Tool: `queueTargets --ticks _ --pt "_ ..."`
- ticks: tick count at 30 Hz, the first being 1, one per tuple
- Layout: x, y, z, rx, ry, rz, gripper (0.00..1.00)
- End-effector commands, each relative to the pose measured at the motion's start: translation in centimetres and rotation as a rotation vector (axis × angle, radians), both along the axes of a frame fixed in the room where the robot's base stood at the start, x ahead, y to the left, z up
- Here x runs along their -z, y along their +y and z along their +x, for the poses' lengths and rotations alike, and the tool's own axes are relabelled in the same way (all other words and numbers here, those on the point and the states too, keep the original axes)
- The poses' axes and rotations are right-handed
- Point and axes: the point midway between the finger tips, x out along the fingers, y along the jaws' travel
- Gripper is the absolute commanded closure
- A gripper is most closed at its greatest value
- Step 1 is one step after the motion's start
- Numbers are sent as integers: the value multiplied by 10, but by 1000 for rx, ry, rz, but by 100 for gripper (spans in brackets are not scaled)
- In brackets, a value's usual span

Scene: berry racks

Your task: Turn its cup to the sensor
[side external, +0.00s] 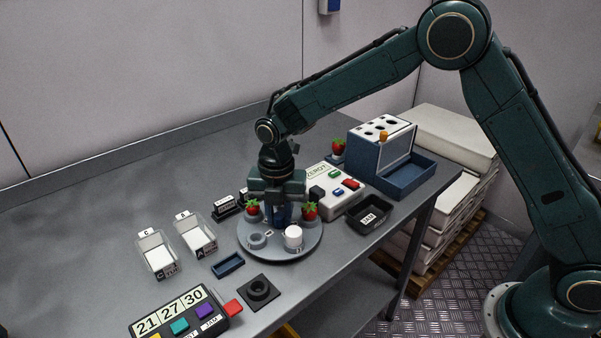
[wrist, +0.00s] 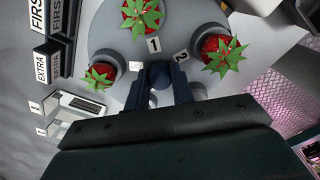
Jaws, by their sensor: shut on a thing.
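A round grey turntable (side external: 280,252) carries several cups. Red strawberries (side external: 253,208) (side external: 310,211) with green leaves sit in cups at its left and right. Three berries (wrist: 142,14) (wrist: 222,52) (wrist: 100,76) show in the wrist view, with number tags 1 and 2 on the turntable (wrist: 119,40). A grey cup (side external: 257,240) and a white cylinder (side external: 293,232) stand on the near side. My gripper (side external: 281,216) points down over the turntable's middle. In the wrist view its fingers (wrist: 166,84) are shut on a dark round knob (wrist: 160,74), mostly hidden between them. Which device is the sensor I cannot tell.
A white button box (side external: 338,192) marked ZERO and a black tray (side external: 369,215) stand at the right. Behind them is a blue holed stand (side external: 366,158). Clear bins (side external: 157,253) (side external: 195,233), a black ring holder (side external: 260,290) and a number panel (side external: 185,312) lie left and front.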

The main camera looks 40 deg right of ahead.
Motion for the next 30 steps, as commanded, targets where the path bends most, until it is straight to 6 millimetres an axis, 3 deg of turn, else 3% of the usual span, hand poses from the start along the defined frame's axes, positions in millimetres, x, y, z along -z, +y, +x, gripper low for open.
queueTargets --ticks 30 --pt "0 1 0 -511 0 1 100"
